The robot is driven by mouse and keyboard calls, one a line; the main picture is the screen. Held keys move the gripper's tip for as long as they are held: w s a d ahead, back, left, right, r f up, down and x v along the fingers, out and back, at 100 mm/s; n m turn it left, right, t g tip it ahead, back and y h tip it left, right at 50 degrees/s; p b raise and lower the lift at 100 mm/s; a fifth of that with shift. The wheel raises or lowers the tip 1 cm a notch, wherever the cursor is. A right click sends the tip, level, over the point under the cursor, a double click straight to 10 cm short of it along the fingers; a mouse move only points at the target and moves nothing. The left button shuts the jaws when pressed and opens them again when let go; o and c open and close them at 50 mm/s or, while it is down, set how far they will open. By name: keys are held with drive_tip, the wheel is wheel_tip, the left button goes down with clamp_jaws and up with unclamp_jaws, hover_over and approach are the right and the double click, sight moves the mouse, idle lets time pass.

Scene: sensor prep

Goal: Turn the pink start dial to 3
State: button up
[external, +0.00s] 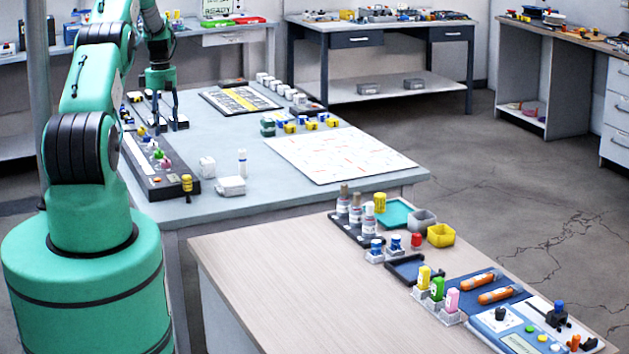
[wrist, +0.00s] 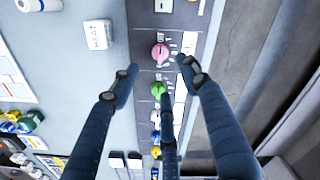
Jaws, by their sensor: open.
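The pink dial (wrist: 160,53) sits on a dark control panel (wrist: 143,22) in the wrist view, with white markings to its right. It also shows in the external view (external: 165,163). A green dial (wrist: 158,90) is just below it in the wrist view. My gripper (wrist: 157,71) is open and empty. Its two outer fingers lie left and right of the pink and green dials, and a third finger comes up from below, partly covering the dial row. In the external view my gripper (external: 166,124) points down above the far part of the panel. The dial's setting is not readable.
More dials, including blue and yellow ones, run along the panel. A white block marked HEAT (wrist: 97,34) stands left of the panel in the wrist view. A white sheet (external: 340,155) lies on the grey table (external: 240,205). A wooden-topped table (external: 270,250) stands in front.

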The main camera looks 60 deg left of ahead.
sight(165, 158)
wheel_tip(165, 158, down, 11)
drive_tip(key=shift+f, duration=0.15)
idle(0.4)
drive_tip(key=c, duration=1.2)
drive_tip(key=shift+o, duration=0.2)
